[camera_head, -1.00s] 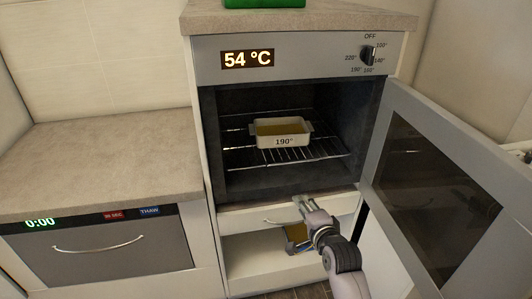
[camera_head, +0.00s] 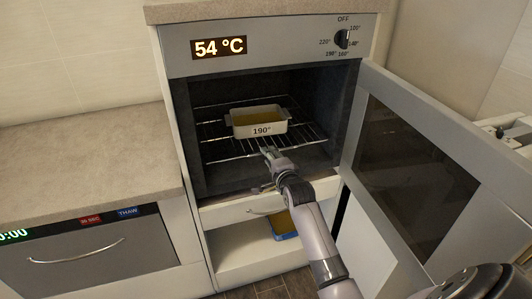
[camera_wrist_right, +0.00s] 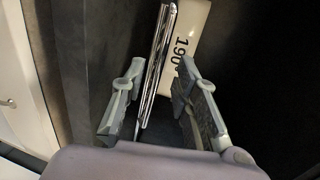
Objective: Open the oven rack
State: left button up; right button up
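The oven rack (camera_head: 215,158) is a chrome wire shelf inside the open oven (camera_head: 196,100). A white dish (camera_head: 260,129) marked 190° sits on the rack. My right gripper (camera_head: 267,150) is at the rack's front edge, in the oven opening. In the right wrist view, its two fingers (camera_wrist_right: 155,88) are spread apart. The rack's chrome front bars (camera_wrist_right: 156,62) run between the fingers, with a gap to each side. The dish (camera_wrist_right: 186,42) shows beyond them. My left gripper is in neither view.
The oven door (camera_head: 425,180) stands wide open on the right, close to my right arm. A drawer with a handle (camera_head: 262,211) and an open shelf holding a blue-edged item (camera_head: 284,226) are below. A counter (camera_head: 80,160) lies to the left.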

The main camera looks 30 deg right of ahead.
jog(key=shift+x, duration=2.1)
jog(key=shift+c, duration=0.5)
jog(key=shift+r, duration=0.1)
jog(key=c, duration=0.5)
grip_shut()
